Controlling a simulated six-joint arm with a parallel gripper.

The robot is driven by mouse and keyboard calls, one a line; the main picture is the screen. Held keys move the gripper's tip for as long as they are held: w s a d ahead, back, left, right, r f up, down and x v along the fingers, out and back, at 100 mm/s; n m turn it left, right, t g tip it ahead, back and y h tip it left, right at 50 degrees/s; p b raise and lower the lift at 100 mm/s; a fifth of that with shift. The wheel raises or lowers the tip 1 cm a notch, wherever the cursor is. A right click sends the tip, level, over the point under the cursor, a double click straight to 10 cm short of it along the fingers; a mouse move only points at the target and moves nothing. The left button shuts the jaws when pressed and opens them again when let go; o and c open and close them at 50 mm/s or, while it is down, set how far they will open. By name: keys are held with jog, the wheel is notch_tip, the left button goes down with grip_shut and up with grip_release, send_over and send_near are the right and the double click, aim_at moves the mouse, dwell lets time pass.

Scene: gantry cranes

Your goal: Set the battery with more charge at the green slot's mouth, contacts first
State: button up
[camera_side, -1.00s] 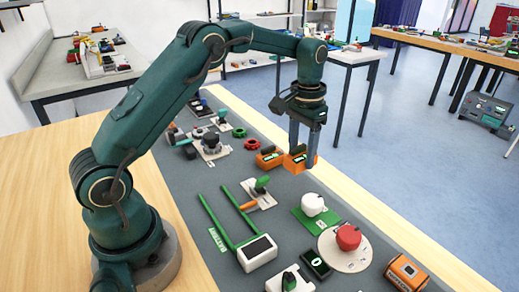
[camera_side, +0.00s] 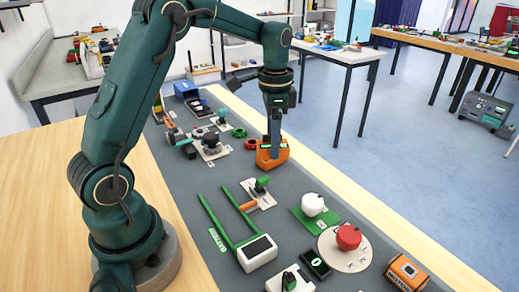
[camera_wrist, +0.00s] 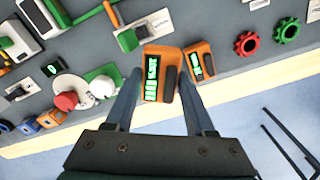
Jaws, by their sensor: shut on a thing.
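My gripper (camera_side: 275,152) is shut on an orange battery (camera_wrist: 160,76), with one finger on each side of it. Its face has a dark grip and a lit display with several green bars. A second orange battery (camera_wrist: 199,62) lies just to its right in the wrist view and looks smaller. Its display also shows green, but I cannot compare the charges surely. In the side view the two batteries overlap. The green slot has two green rails (camera_side: 217,222) and a white end block (camera_side: 257,254) with a dark panel, nearer the side camera than my gripper.
A white knob (camera_side: 313,204), a red button (camera_side: 348,238) and another orange box (camera_side: 407,271) are at the right. Red rings and a black-knobbed plate (camera_side: 210,146) lie beyond the slot.

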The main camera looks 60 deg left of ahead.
jog(key=s+f+m, duration=0.1)
jog(key=s+m, duration=0.3)
jog(key=s+a+m, duration=0.1)
jog(key=s+m, duration=0.3)
jog(key=s, duration=0.1)
jog(key=s+a+f+m, duration=0.1)
jog(key=s+m, duration=0.3)
jog(key=s, duration=0.1)
jog(key=shift+a+f+m, duration=0.1)
jog(key=shift+f+m, duration=0.2)
jog(key=shift+f, duration=0.05)
jog(key=shift+w+f, duration=0.1)
jog(key=shift+f, duration=2.1)
jog(key=shift+f, duration=0.75)
jog(key=o, duration=1.3)
jog(key=shift+o, duration=0.2)
